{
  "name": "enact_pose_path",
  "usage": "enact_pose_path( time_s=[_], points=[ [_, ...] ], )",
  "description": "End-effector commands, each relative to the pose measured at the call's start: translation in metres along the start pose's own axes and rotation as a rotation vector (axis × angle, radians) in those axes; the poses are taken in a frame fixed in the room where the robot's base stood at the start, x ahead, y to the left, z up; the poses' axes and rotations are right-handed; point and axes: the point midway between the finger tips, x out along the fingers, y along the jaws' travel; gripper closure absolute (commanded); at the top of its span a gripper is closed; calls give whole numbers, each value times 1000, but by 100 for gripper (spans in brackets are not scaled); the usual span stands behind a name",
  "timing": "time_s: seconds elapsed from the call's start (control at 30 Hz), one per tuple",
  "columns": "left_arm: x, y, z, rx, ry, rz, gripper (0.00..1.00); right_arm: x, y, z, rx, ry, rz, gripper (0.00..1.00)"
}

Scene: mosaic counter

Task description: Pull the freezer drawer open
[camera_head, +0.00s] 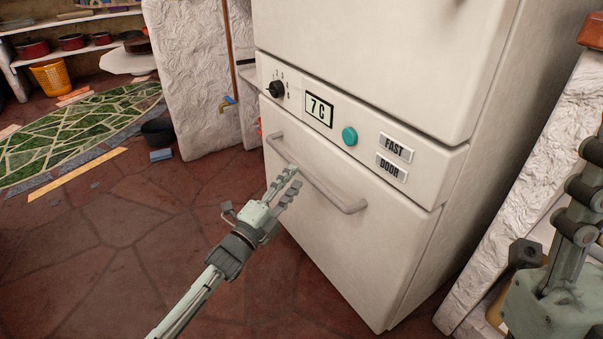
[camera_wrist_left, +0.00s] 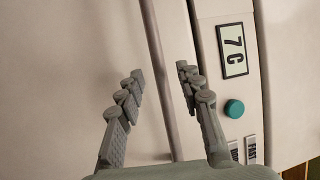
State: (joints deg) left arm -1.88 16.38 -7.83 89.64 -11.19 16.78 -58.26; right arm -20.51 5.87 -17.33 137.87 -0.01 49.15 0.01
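The freezer drawer (camera_head: 335,236) is the lower cream front of the fridge and looks shut. Its bar handle (camera_head: 327,185) runs across near the top of the drawer front. My left gripper (camera_head: 288,178) is at the handle, over its left half. In the left wrist view its two fingers (camera_wrist_left: 160,78) stand apart, with the handle bar (camera_wrist_left: 160,60) showing between them. I cannot tell whether a finger touches the bar. My right gripper (camera_head: 572,220) is partly in view at the right edge, away from the drawer; its opening cannot be made out.
Above the drawer is a panel with a dial (camera_head: 276,89), a "7 C" display (camera_head: 319,110), a teal button (camera_head: 349,136) and two labels. A rough white wall stands on each side. The red stone floor before the drawer is clear. A black bucket (camera_head: 158,132) stands farther left.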

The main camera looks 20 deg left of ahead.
Motion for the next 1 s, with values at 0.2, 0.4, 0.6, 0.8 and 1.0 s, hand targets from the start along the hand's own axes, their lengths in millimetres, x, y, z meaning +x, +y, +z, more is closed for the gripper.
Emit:
enact_pose_path(
  time_s=[0.2, 0.4, 0.6, 0.8, 1.0],
  points=[
    [34, 2, 0, -2, 0, 0, 64, -4, 0, -7, -4, 53, -8, 60],
    [48, 1, 0, -4, -1, 2, 64, -3, 0, -6, -5, 56, -14, 60],
    [48, 1, 0, -4, -2, 2, 64, -2, 0, -6, -5, 55, -14, 60],
    [48, 1, 0, -4, -2, 2, 83, -2, 0, -6, -5, 55, -14, 60],
    [48, 1, 0, -4, -1, 2, 100, -2, 0, -6, -4, 55, -14, 60]
  ],
)
